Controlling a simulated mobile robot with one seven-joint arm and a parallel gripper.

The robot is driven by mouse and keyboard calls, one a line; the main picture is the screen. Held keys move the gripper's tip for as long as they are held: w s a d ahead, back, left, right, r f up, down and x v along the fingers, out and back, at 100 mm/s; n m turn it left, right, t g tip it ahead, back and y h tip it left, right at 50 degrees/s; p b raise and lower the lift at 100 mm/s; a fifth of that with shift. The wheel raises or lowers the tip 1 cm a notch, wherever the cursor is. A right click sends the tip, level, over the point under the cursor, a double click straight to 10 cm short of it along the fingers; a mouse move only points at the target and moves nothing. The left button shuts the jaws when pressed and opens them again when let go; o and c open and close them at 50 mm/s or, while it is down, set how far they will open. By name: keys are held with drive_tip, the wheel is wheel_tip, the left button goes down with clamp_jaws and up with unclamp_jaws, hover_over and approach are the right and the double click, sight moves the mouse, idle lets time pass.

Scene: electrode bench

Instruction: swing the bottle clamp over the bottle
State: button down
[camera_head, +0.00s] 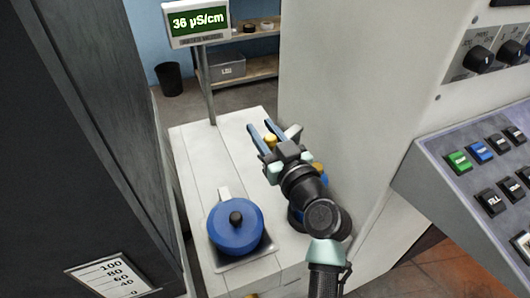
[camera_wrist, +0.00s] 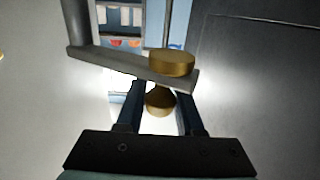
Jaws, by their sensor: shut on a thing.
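My gripper (camera_head: 262,136) reaches over the white bench, in the middle of the head view. Its two blue fingers are shut on a small brass knob (camera_head: 270,142). In the wrist view the knob (camera_wrist: 160,104) sits between the fingers, below a flat grey bar (camera_wrist: 112,68) that looks like the clamp's arm. A round brass cap (camera_wrist: 171,63) sits on the bar near its right end. A round blue vessel (camera_head: 232,232) with a black knob on top stands at the bench's near end. I cannot tell whether it is the bottle. Blue and orange parts beside my arm are mostly hidden.
The white bench (camera_head: 190,150) is clear on its left. A post with a display (camera_head: 197,20) reading 36 µS/cm stands at its far end. A dark cabinet (camera_head: 70,130) is close on the left. A pale machine wall and button panel (camera_head: 480,165) close off the right.

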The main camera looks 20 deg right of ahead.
sight(276, 141)
drive_tip(key=s+n+g+y+b, duration=0.1)
drive_tip(key=n+y+b, duration=0.1)
drive_tip(key=b, duration=0.1)
drive_tip(key=s+d+n+g+y+b, duration=0.1)
drive_tip(key=y+b, duration=0.2)
drive_tip(key=b, duration=0.1)
drive_tip(key=s+n+g+y+b, duration=0.1)
drive_tip(key=n+y+b, duration=0.1)
drive_tip(key=y+b, duration=0.1)
drive_tip(key=shift+s+d+n, duration=0.15)
drive_tip(key=shift+s+n, duration=0.1)
drive_tip(key=shift+n, duration=0.05)
drive_tip(key=c, duration=0.6)
unclamp_jaws()
drive_tip(key=shift+r, duration=0.1)
wheel_tip(276, 141, up, 10)
drive_tip(key=shift+f+p, duration=0.1)
drive_tip(key=shift+p, duration=0.25)
